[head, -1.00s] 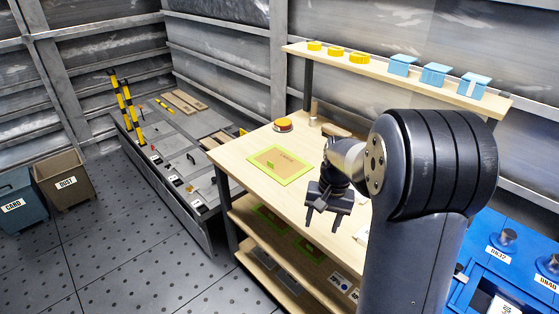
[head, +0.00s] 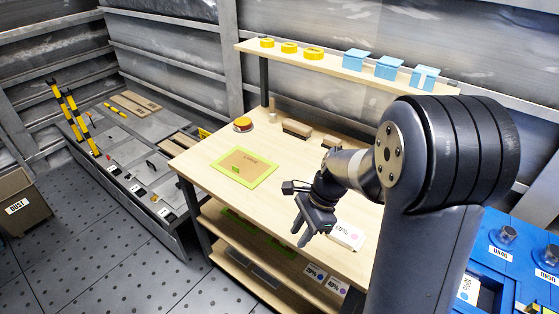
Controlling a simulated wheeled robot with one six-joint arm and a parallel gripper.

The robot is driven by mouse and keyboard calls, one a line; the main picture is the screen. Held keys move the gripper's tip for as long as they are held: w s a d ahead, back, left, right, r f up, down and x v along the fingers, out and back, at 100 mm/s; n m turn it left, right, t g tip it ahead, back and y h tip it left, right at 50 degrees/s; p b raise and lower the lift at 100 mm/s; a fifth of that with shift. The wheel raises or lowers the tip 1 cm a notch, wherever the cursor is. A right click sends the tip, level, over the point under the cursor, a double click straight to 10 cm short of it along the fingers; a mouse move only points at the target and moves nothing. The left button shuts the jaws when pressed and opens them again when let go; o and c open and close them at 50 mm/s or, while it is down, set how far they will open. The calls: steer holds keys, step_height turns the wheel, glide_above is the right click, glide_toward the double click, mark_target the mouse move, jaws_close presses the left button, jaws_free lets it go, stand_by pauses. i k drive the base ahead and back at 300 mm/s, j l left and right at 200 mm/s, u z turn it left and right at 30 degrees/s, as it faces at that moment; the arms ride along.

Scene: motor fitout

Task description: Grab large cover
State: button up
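A flat tan panel with a bright green border (head: 243,167) lies on the bench top at the left. It carries a small dark label, too small to read surely, and a green tab on its edge. I cannot tell for sure whether it is the large cover. My gripper (head: 315,238) hangs in front of the bench, to the right of and nearer than this panel, fingers pointing down. The fingers look apart with nothing between them. More green-edged pieces (head: 285,249) show partly on the shelf below, mostly hidden by the bench top.
The wooden bench (head: 200,157) has a red button (head: 243,124) and brown blocks (head: 297,128) at its back. Yellow round parts (head: 290,47) and blue boxes (head: 389,67) stand on the upper shelf. A white labelled box (head: 347,235) lies right of my gripper. Floor (head: 110,265) is open at front left.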

mark_target(246, 167)
steer(key=i+j+z, duration=0.15)
steer(key=j+z, duration=0.15)
steer(key=z, duration=0.2)
steer(key=i+j+z, duration=0.1)
steer(key=j+z, duration=0.25)
steer(key=z, duration=0.15)
steer(key=j+z, duration=0.35)
steer(key=z, duration=0.15)
steer(key=j+z, duration=0.1)
steer(key=j, duration=0.5)
steer(key=k+j+z, duration=0.1)
steer(key=j, duration=0.55)
steer(key=k+j+z, duration=0.1)
steer(key=j, duration=0.5)
steer(key=k+j+z, duration=0.1)
steer(key=j, duration=0.5)
